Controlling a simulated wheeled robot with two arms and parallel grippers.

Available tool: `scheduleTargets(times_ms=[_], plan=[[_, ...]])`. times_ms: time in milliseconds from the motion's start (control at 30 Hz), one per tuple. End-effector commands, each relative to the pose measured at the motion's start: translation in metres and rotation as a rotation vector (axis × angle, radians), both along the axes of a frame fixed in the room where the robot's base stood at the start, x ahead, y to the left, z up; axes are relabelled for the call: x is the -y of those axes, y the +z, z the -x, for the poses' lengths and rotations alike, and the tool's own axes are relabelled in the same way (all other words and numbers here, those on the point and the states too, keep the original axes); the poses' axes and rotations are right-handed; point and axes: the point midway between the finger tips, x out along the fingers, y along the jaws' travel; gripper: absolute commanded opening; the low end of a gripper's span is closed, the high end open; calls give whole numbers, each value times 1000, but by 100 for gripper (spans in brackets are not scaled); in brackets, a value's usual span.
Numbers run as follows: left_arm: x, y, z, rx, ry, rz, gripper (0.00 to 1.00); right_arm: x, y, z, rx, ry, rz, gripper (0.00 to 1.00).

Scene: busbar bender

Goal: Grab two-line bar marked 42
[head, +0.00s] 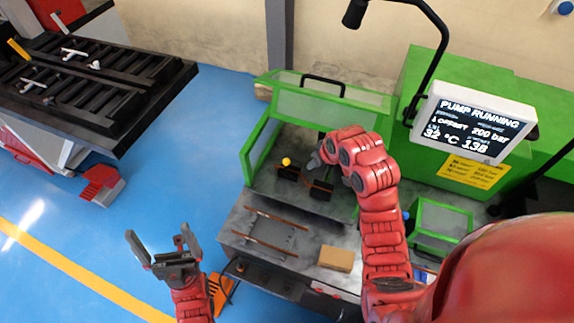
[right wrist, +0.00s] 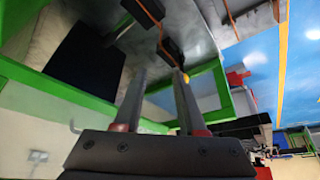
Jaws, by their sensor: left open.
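A bent copper bar (head: 306,181) sits between two black blocks in the green bender (head: 312,112); it also shows in the right wrist view (right wrist: 165,47). Two straight copper bars, an upper one (head: 277,217) and a lower one (head: 264,244), lie on the grey front table. No line marks or number can be read on any bar. My right gripper (head: 318,160) is inside the bender, just above the bent bar. In the right wrist view its fingers (right wrist: 160,75) are apart, with nothing between them. My left gripper (head: 161,240) is open and empty, left of the table.
A yellow ball-shaped knob (head: 286,161) is beside the black blocks. A cardboard-coloured block (head: 336,259) is on the table. A screen (head: 474,122) reads "PUMP RUNNING". Green frame rails surround the bender opening. A black slatted table (head: 90,90) is at upper left; blue floor between is free.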

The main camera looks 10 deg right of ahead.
Motion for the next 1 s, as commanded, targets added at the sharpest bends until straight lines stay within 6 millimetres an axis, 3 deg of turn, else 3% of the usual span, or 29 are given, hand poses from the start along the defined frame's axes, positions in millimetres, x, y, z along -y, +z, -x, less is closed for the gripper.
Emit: scheduleTargets(times_ms=[167, 400, 700, 867, 1000], plan=[[0, -7, 0, 0, 0, 0, 100, 1, -10, 8, -53, 10, 12, 40], [0, -53, 0, 0, 0, 0, 100, -4, -61, -10, -51, 10, 10, 40], [0, -103, 0, 0, 0, 0, 100, -7, -104, -29, -49, 10, 12, 40], [0, -113, 0, 0, 0, 0, 100, -8, -113, -35, -48, 9, 13, 40], [0, -109, 0, 0, 0, 0, 100, -9, -112, -37, -49, 9, 14, 40]])
